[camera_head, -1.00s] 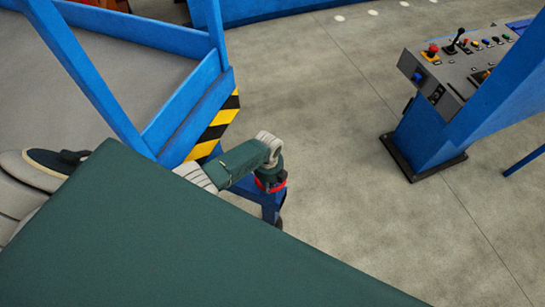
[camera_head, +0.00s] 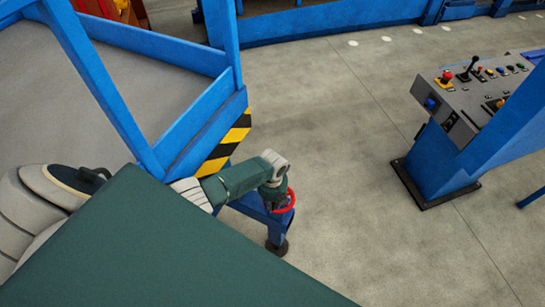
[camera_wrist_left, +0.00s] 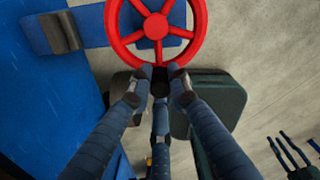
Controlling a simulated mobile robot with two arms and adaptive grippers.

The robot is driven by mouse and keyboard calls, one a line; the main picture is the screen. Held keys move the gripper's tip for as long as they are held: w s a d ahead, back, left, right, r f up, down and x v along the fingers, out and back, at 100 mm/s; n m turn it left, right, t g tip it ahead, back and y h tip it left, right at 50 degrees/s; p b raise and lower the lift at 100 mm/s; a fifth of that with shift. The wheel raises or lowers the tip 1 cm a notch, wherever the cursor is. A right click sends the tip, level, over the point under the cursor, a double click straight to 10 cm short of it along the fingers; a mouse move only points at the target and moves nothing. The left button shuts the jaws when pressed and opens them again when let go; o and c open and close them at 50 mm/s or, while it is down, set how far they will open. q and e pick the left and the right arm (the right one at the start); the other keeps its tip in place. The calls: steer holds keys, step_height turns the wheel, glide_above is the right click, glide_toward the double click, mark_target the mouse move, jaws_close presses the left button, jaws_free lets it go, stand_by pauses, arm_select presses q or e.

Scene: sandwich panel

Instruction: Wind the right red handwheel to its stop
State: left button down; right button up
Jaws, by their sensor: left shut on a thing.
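The red handwheel (camera_head: 287,203) shows in the head view as a partly hidden ring at the top of a blue stand, beside the striped corner of the blue frame. In the left wrist view the red handwheel (camera_wrist_left: 157,26) shows its hub, spokes and rim, with the top cut off. My left gripper (camera_wrist_left: 160,77) is shut on the lower rim of the wheel. In the head view my left gripper (camera_head: 274,196) is small and partly hides the wheel. My right gripper (camera_wrist_left: 296,152) shows at the lower right of the left wrist view, fingers apart and empty.
A blue railed platform (camera_head: 190,118) with a yellow-black striped corner (camera_head: 225,143) stands left of the wheel. A grey control panel (camera_head: 460,92) on a blue pedestal (camera_head: 437,160) stands at the right. Bare concrete floor (camera_head: 345,140) lies between them.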

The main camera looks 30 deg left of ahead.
arm_select(q)
steer(key=shift+w+a, duration=0.1)
steer(key=shift+a, duration=0.05)
steer(key=c, duration=1.6)
jaws_free()
steer(key=shift+c, duration=0.2)
step_height(320, 180, up, 12)
